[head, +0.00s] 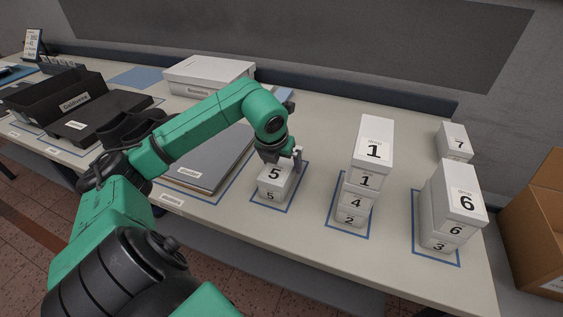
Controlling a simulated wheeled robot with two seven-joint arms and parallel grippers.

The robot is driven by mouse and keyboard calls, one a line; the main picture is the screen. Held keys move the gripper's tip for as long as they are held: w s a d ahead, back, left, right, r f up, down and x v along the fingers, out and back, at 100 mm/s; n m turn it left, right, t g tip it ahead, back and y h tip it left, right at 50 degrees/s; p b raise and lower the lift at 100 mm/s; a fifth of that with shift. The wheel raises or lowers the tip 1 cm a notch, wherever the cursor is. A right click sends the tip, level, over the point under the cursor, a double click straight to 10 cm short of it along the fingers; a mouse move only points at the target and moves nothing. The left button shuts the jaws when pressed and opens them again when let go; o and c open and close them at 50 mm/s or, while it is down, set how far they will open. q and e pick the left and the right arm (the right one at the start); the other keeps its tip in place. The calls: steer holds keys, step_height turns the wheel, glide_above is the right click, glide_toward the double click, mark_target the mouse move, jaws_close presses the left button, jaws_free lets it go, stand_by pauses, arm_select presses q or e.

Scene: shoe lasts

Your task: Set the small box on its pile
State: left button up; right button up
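A small white box marked 5 (273,186) stands within a blue outline near the middle of the table. My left gripper (281,157) is at the far top edge of this box, with a finger showing near its far right corner. The far side of the box is hidden by the gripper, so I cannot tell whether the fingers press on it. A pile in another blue outline has box 1 (373,148) on top, with boxes 4 (357,203) and 2 (350,217) below. A third pile has box 6 (455,205) above box 3 (438,243). My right gripper is not in view.
A small box marked 7 (455,142) stands behind the box 6 pile. A grey folder (215,160), black trays (60,100) and a white lidded box (208,76) occupy the left and back. A cardboard carton (540,230) stands off the table's right end.

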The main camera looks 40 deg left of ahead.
arm_select(q)
steer(key=shift+r+p, duration=0.3)
steer(key=shift+r, duration=0.05)
steer(key=shift+s+r+b, duration=0.15)
steer(key=shift+r+b, duration=0.15)
steer(key=shift+r, duration=0.05)
steer(key=v, duration=1.1)
steer(key=shift+d, duration=0.1)
